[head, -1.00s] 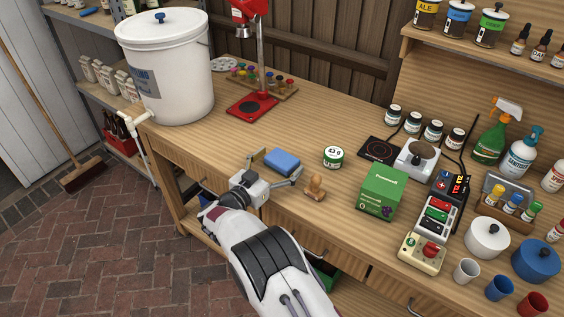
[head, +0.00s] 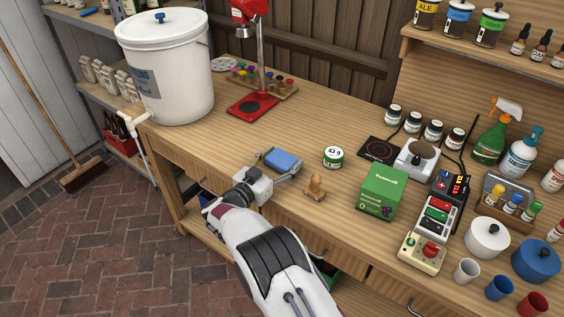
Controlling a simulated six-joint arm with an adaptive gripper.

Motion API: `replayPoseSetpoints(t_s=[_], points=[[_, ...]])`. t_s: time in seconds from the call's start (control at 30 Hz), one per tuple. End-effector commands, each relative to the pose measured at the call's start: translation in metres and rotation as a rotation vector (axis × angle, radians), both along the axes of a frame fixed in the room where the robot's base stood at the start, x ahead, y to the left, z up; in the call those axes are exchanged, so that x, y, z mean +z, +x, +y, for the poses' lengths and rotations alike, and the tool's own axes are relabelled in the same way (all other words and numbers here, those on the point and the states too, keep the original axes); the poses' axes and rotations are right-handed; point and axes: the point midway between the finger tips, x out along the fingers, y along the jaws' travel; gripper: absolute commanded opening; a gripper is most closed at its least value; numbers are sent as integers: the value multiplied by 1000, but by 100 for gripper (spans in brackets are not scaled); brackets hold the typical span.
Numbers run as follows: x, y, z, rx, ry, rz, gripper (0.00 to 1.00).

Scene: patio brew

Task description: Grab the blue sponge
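The blue sponge (head: 284,159) lies flat on the wooden workbench, left of the middle, in the head view. My gripper (head: 277,166) reaches in from the front edge of the bench, with one finger on the left side of the sponge and the other on its right side. The fingers are spread wide around the sponge. The front part of the sponge is partly hidden by my gripper. I cannot see clear contact between the fingers and the sponge.
A round green-labelled tin (head: 333,157), a wooden stamp (head: 314,187) and a green box (head: 381,190) stand to the right. A red bottle capper (head: 252,106) and a large white bucket (head: 170,75) stand behind. Bare bench lies behind the sponge.

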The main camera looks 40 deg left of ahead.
Motion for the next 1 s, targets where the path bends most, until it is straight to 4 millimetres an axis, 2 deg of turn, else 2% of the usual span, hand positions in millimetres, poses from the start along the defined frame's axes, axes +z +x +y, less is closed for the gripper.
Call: replayPoseSetpoints(t_s=[0.47,0.67,1.0], points=[[6,0,0,0,0,0,58],[21,0,0,0,2,-1,58],[65,0,0,0,3,-1,58]])
